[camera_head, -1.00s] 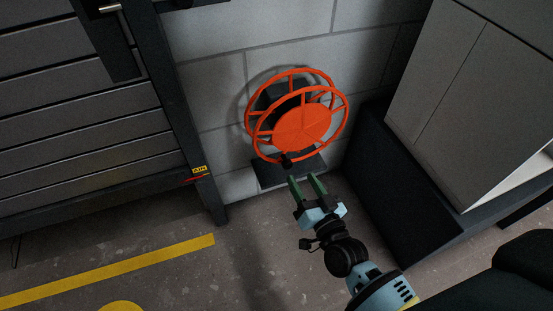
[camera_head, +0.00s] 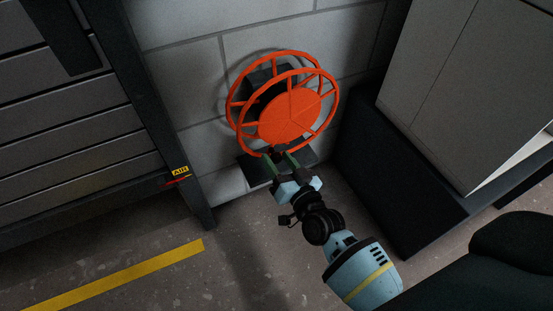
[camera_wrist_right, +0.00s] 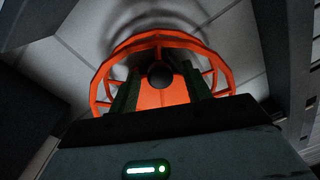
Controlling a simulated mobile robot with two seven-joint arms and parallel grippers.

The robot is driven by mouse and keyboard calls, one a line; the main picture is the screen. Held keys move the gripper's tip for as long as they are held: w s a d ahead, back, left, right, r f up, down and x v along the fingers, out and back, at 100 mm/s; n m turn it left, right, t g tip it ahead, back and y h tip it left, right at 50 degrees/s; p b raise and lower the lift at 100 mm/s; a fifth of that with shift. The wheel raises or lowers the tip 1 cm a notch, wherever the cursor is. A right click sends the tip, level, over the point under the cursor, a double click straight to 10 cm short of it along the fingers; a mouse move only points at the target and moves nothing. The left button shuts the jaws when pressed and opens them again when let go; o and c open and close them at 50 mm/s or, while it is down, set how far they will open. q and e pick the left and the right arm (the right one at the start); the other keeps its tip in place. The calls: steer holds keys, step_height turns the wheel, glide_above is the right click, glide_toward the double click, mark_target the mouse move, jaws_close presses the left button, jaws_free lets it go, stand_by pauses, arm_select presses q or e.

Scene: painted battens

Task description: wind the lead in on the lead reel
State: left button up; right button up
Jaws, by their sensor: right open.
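The lead reel (camera_head: 290,115) is an orange spoked wheel with a solid orange disc, mounted low on the grey block wall. In the right wrist view the reel (camera_wrist_right: 112,70) fills the upper middle. A dark round crank knob (camera_wrist_right: 160,75) shows there between the fingers. My right gripper (camera_head: 280,160) is open at the lower edge of the reel, its green fingers on either side of the knob. In the right wrist view the right gripper (camera_wrist_right: 160,92) points at the reel. I cannot tell whether the fingers touch the knob. No lead can be made out. My left gripper is not in view.
A grey cabinet (camera_head: 455,80) on a dark plinth (camera_head: 390,190) stands close at the right. The floor (camera_head: 240,260) between is clear, with a yellow stripe (camera_head: 120,275).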

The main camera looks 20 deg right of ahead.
steer(key=shift+w, duration=0.6)
jaws_close()
